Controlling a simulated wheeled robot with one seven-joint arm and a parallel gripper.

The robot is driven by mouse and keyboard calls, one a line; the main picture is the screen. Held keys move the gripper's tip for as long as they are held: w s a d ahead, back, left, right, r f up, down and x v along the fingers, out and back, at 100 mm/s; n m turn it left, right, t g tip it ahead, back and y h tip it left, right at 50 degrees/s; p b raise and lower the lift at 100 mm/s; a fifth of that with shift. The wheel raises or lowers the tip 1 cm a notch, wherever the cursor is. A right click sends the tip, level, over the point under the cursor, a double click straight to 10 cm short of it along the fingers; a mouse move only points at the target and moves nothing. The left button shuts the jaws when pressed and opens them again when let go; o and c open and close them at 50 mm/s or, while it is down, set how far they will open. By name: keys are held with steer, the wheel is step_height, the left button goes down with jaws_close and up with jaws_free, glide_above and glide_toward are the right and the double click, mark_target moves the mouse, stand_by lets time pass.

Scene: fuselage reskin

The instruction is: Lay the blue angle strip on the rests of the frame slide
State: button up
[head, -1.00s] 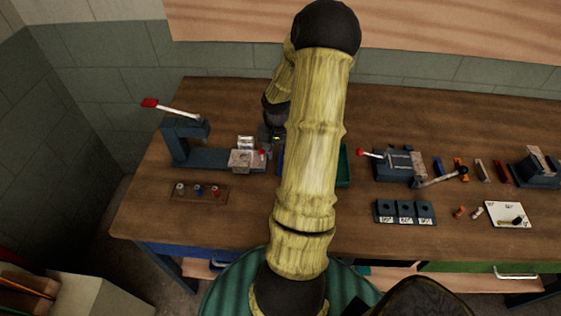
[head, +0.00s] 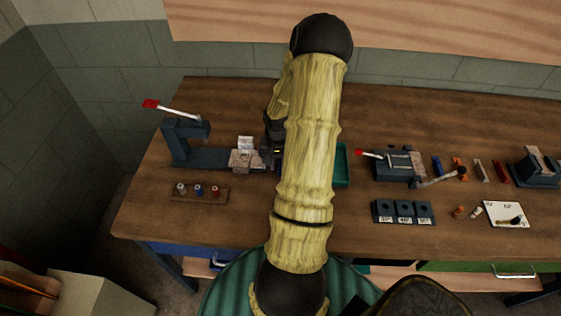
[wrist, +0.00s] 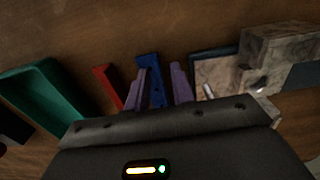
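The blue angle strip (wrist: 152,75) lies on the bench in the wrist view, its lower part between the two purple fingers of my gripper (wrist: 161,72). The fingers stand apart, the strip nearer the left one, with a gap to the right one. I cannot tell whether either finger touches it. A mottled grey block and plate (wrist: 215,75), seemingly the frame slide, are just right of the gripper. In the head view the mottled slide (head: 241,160) sits on the blue lever device; my arm hides the strip and most of the gripper.
A red strip (wrist: 105,80) and a green tray (wrist: 45,95) lie left of the gripper in the wrist view. In the head view a lever device (head: 185,140) stands at left, a peg board (head: 201,192) in front, and a red-knobbed fixture (head: 398,165) to the right.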

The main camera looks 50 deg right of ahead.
jaws_close()
steer(key=shift+r, duration=0.1)
step_height(320, 180, up, 10)
stand_by(0.5)
stand_by(0.4)
steer(key=w+a+r+p, duration=0.1)
steer(key=w+a+p, duration=0.7)
steer(key=w, duration=0.2)
steer(key=shift+r, duration=0.35)
